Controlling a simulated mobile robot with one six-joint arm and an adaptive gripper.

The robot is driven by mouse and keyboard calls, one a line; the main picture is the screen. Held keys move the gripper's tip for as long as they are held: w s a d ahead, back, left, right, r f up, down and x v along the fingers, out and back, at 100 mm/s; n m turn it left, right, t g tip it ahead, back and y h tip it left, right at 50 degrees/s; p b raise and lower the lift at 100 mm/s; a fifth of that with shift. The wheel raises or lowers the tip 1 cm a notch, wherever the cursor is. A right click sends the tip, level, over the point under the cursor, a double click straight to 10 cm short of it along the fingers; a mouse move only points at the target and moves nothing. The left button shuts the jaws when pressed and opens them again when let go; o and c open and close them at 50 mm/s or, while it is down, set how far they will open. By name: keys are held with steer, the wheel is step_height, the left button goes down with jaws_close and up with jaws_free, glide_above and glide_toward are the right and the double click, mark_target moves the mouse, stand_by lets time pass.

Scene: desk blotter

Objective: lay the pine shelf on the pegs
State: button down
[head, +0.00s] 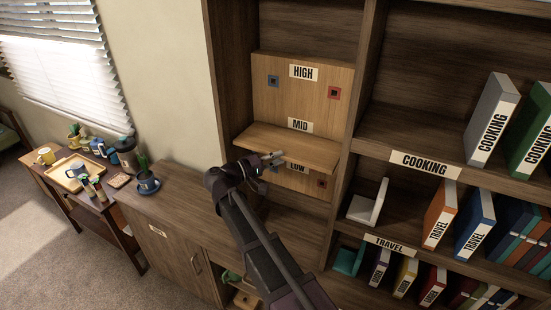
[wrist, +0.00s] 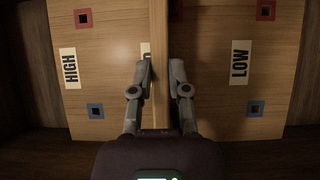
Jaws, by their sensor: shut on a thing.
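The pine shelf (head: 290,146) is a flat light-wood board, roughly level at the MID label (head: 300,125) of the pine back panel (head: 300,104). My gripper (head: 272,157) is shut on its front edge. In the wrist view, the shelf (wrist: 160,60) shows edge-on between the two fingers (wrist: 162,80). The panel carries square blue (head: 273,80) and red (head: 334,93) marks with dark centres at HIGH. Another red mark (head: 322,184) is at LOW. The shelf hides the middle-level pegs; I cannot tell whether it rests on them.
The bookcase's side wall (head: 225,75) and divider (head: 358,95) flank the bay closely. Books and a white bookend (head: 368,205) stand on the right-hand shelves. A cabinet (head: 175,205) with a blue cup (head: 147,183) is at left. Space above the pine shelf is clear.

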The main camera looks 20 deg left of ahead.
steer(key=shift+f, duration=0.1)
steer(key=c, duration=0.5)
jaws_free()
steer(key=shift+v, duration=3.75)
